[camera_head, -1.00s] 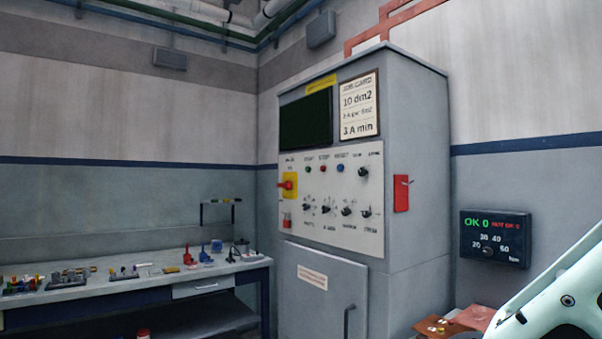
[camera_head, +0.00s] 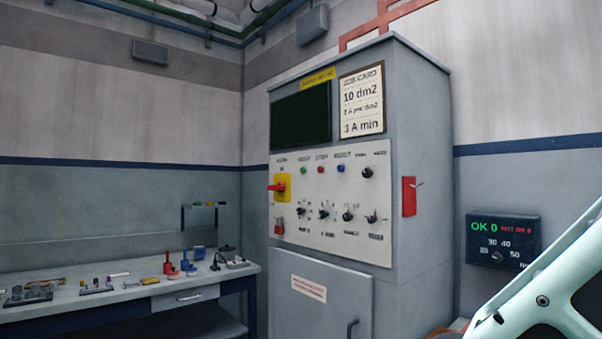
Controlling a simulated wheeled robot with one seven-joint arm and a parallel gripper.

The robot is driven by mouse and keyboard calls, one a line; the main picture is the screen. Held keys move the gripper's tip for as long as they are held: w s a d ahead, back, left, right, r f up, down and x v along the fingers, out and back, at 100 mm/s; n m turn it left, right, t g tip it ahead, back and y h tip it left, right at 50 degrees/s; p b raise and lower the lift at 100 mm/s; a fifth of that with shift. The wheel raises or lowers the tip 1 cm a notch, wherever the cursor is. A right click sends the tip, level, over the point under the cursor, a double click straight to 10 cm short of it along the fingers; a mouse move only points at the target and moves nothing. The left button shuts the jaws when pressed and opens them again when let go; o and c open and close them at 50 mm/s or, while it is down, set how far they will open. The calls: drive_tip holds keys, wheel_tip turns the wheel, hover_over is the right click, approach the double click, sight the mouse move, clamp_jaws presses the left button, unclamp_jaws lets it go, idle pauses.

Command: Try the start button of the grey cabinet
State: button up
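The grey cabinet (camera_head: 424,160) stands in the middle of the view, with a pale control panel (camera_head: 330,235) on its front. The start button looks to be the green button (camera_head: 304,171) at the upper left of the panel; its label is blurred. The screen (camera_head: 300,117) above is dark. My gripper is out of view; only a pale part of my arm shows at the lower right, apart from the cabinet.
A red rotary switch on a yellow plate (camera_head: 281,187) and several black knobs share the panel. A workbench (camera_head: 140,296) with small tools stands at the left. A dark display box (camera_head: 502,241) reading OK 0 hangs on the right wall. A red part (camera_head: 409,196) juts from the cabinet's side.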

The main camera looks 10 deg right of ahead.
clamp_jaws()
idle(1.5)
